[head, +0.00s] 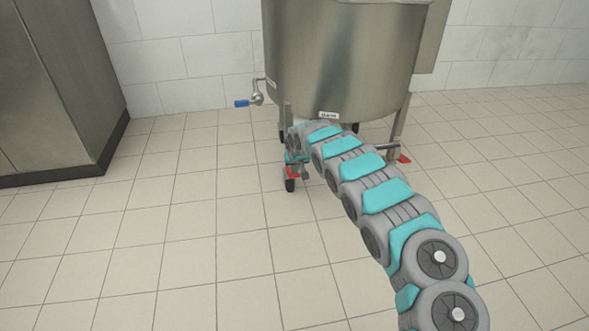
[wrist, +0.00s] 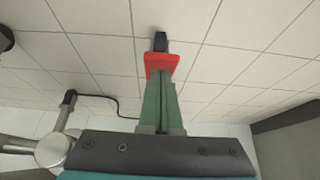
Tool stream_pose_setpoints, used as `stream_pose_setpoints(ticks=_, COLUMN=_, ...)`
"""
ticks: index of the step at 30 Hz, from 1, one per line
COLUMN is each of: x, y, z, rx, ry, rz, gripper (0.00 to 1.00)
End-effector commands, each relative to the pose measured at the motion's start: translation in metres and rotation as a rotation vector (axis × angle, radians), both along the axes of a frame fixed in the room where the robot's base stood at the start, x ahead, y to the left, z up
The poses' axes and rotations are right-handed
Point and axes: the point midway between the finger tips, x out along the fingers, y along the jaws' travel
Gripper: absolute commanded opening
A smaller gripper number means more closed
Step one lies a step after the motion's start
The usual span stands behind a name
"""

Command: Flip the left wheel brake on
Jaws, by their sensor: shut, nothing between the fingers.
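The steel tank (head: 340,60) stands on legs with wheels. The left wheel (head: 290,185) is black, with a red brake lever (head: 292,174) just above it. In the wrist view, the red brake lever (wrist: 162,65) lies straight beyond my fingertips, with part of the black wheel (wrist: 160,42) behind it. My gripper (wrist: 160,82) has green fingers that are together and empty. The tips are at or very near the lever's near edge; I cannot tell whether they touch. In the head view, my arm hides most of my gripper beside the left leg.
Another red brake lever (head: 404,158) shows at the right leg. A valve with a blue handle (head: 242,103) sticks out left of the tank. A steel cabinet (head: 55,90) stands at the far left. The tiled floor (head: 190,240) in front is clear.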

Motion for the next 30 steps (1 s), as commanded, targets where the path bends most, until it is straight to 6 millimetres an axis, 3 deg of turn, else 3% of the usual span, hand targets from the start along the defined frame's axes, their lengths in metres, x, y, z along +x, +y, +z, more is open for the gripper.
stream_pose_setpoints(ticks=30, x=-0.01, y=-0.003, z=-0.018, rx=0.038, ry=-0.135, rz=0.001, gripper=0.0)
